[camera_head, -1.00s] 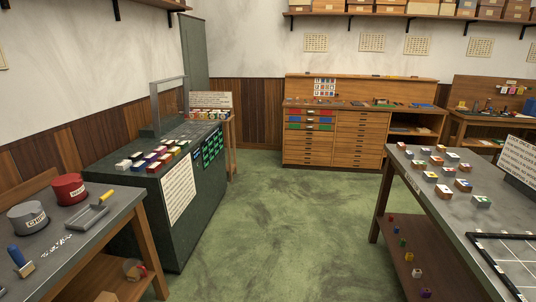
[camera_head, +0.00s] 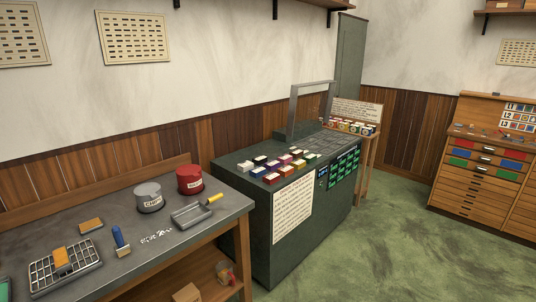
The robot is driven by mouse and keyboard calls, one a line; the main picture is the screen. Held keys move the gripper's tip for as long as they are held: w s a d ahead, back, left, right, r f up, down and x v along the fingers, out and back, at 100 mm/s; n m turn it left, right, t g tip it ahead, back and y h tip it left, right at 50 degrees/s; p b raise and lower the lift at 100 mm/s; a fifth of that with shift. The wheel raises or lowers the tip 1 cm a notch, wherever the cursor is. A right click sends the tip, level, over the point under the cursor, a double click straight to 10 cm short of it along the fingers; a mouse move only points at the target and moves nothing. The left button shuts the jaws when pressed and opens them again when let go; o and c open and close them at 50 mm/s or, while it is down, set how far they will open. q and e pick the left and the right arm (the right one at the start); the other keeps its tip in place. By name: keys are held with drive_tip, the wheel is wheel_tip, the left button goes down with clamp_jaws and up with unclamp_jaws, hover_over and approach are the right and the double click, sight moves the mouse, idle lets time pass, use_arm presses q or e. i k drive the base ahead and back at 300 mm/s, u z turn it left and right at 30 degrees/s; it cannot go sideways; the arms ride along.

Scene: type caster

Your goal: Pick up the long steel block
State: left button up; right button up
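I cannot make out a long steel block for sure in this view. Several small blocks with coloured sides and pale tops (camera_head: 272,178) stand in rows on the dark green machine cabinet (camera_head: 292,222). A grey metal arch (camera_head: 294,112) rises at the back of that cabinet. Small silvery bits (camera_head: 155,238) lie on the grey-topped bench at the left, too small to tell apart. Neither of my grippers is in view.
The bench (camera_head: 60,222) holds a grey tin (camera_head: 148,197), a red tin (camera_head: 190,180), a yellow-handled scoop (camera_head: 192,215), a blue-handled brush (camera_head: 120,241) and a wire tray (camera_head: 65,270). A drawer cabinet (camera_head: 478,175) stands right. Green floor (camera_head: 390,235) is clear.

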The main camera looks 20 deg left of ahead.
sight(61, 260)
drive_tip(key=u, duration=0.85)
drive_tip(key=i, duration=0.8)
drive_tip(key=u, duration=0.7)
